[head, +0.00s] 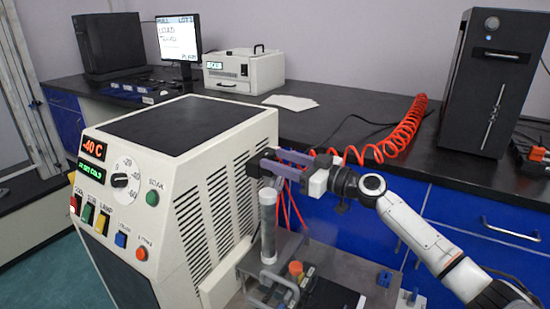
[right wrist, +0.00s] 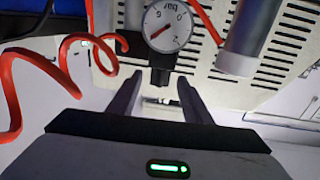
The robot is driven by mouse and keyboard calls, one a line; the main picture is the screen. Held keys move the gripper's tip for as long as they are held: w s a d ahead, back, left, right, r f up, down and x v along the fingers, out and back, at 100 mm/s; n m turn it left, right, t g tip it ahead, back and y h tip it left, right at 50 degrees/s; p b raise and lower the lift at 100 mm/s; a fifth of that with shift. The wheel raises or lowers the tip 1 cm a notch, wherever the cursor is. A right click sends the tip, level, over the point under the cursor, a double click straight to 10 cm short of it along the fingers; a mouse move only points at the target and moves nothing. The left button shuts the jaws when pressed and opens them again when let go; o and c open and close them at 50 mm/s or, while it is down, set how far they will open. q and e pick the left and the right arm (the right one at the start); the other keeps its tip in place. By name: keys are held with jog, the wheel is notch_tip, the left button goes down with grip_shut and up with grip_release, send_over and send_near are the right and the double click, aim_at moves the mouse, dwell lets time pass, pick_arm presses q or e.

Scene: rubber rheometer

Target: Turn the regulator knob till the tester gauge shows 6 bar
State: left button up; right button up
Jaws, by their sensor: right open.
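The tester gauge (right wrist: 168,26) is a round white dial with a red needle, seen from the right wrist at the top middle. Its needle points to the lower left of the picture; its figures are small and appear turned, so I cannot read the pressure surely. A black knob-like part (right wrist: 160,75) sits just below the dial. My right gripper (right wrist: 160,88) is open, its two fingers reaching toward either side of that part; contact cannot be told. In the head view the right gripper (head: 272,162) is beside the cream machine's right side, at a black block (head: 254,168). My left gripper is not in view.
The cream rheometer (head: 225,130) stands left of the gripper. A grey upright cylinder (head: 268,225) stands just below it. A red coiled hose (head: 400,135) runs behind the right arm, and also passes left of the gauge in the wrist view (right wrist: 40,62). A black computer tower (head: 495,85) stands at right.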

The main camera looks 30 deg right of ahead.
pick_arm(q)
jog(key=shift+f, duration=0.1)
pick_arm(e)
jog(key=shift+w+a, duration=0.3)
jog(key=shift+w, duration=0.35)
jog(key=c, duration=1.1)
jog(key=shift+o, duration=0.2)
jog(key=shift+r+m+p, duration=0.15)
jog(key=shift+m+p, duration=0.15)
jog(key=shift+p, duration=0.55)
jog(key=shift+a+t+h+p, duration=0.1)
jog(key=shift+t+h+p, duration=0.2)
jog(key=shift+h+p, duration=0.35)
jog(key=shift+m+h+p, duration=0.3)
jog(key=shift+m+h, duration=0.05)
jog(key=shift+m, duration=0.05)
jog(key=shift+f, duration=0.2)
jog(key=o, duration=1.1)
jog(key=shift+c, duration=0.2)
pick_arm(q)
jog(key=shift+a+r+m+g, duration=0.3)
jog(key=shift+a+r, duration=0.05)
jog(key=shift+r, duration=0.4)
